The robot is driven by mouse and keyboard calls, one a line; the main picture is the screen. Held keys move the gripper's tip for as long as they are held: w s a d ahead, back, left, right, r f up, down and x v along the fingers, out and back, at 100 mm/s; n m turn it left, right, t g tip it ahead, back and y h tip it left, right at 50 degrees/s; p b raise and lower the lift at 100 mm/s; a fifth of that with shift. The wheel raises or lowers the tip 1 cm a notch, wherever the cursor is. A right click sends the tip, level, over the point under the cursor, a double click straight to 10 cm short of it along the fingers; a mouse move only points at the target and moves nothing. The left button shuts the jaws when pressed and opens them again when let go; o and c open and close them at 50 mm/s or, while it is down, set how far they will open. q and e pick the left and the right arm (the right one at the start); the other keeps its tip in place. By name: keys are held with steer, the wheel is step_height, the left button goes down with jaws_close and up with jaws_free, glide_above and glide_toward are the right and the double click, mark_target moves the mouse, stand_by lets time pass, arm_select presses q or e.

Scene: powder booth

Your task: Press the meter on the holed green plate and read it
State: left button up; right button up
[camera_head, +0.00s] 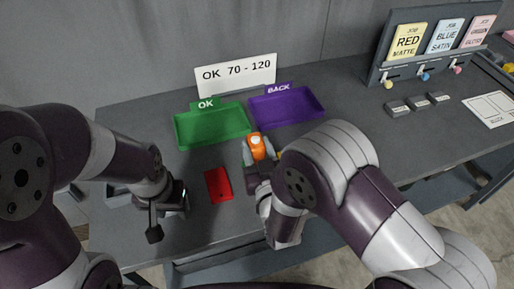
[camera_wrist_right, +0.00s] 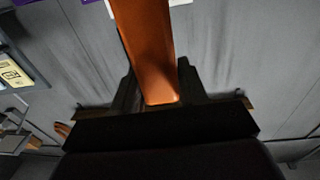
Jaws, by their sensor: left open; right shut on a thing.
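An orange meter (camera_head: 257,148) with a pale round face is held in my right gripper (camera_head: 259,163), above the table near the trays. In the right wrist view the meter's orange body (camera_wrist_right: 147,50) stands between the fingers (camera_wrist_right: 155,98), which are shut on it. A red plate (camera_head: 218,185) with a small dark hole lies flat on the table, left of the meter and apart from it. My left gripper (camera_head: 170,212) is open and empty, just left of the red plate. The meter's reading is not legible.
A green OK tray (camera_head: 180,133) and a purple BACK tray (camera_head: 318,107) stand behind, with an "OK 70 - 120" sign (camera_head: 236,75) at the wall. Color cards stand on a grey rack (camera_head: 377,62) at the right, with small grey blocks (camera_head: 398,108) before it.

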arm_select(q)
steer(key=shift+f+b, duration=0.45)
arm_select(e)
steer(key=shift+s+f, duration=0.1)
steer(key=shift+f, duration=0.45)
stand_by(1.1)
step_height(320, 180, up, 6)
steer(key=p, duration=0.5)
steer(key=shift+r, duration=0.2)
arm_select(q)
step_height(320, 180, up, 5)
steer(key=shift+f, duration=0.15)
